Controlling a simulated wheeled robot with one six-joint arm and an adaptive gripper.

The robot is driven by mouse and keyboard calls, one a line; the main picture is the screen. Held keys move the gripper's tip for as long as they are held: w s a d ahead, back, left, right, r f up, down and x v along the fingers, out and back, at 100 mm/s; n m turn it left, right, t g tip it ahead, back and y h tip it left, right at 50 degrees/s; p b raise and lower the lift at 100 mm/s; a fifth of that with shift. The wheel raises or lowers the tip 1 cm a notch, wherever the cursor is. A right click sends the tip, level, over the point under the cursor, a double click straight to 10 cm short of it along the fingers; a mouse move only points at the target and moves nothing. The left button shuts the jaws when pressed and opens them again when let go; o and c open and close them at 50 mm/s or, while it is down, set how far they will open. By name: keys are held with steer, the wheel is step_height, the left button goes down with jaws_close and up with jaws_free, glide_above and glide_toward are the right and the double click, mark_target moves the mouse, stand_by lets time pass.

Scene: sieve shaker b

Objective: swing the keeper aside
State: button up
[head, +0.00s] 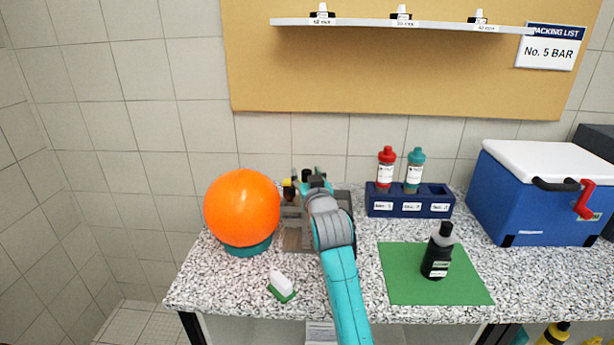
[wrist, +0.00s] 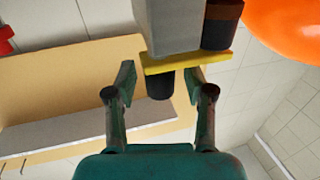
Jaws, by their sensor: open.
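A yellow bar (wrist: 187,63), which I take to be the keeper, crosses the end of a grey block (wrist: 172,25) in the wrist view. A black knob (wrist: 160,84) stands at the bar, between my open fingers (wrist: 161,76). The fingertips are on either side of it, with no clear contact on the knob. A dark cylinder (wrist: 222,25) is beside the grey block. In the head view my gripper (head: 314,181) is over the grey machine (head: 296,238) at the back of the bench. My arm hides much of that machine, and only a small yellow part (head: 288,183) shows.
A large orange ball (head: 242,208) on a teal base stands close left of the machine. A blue rack (head: 410,208) with red-capped and teal-capped bottles is to the right. A green mat (head: 405,285) bears a black bottle (head: 437,258). A white-and-green brush-like object (head: 281,286) lies in front.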

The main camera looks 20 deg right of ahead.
jaws_close()
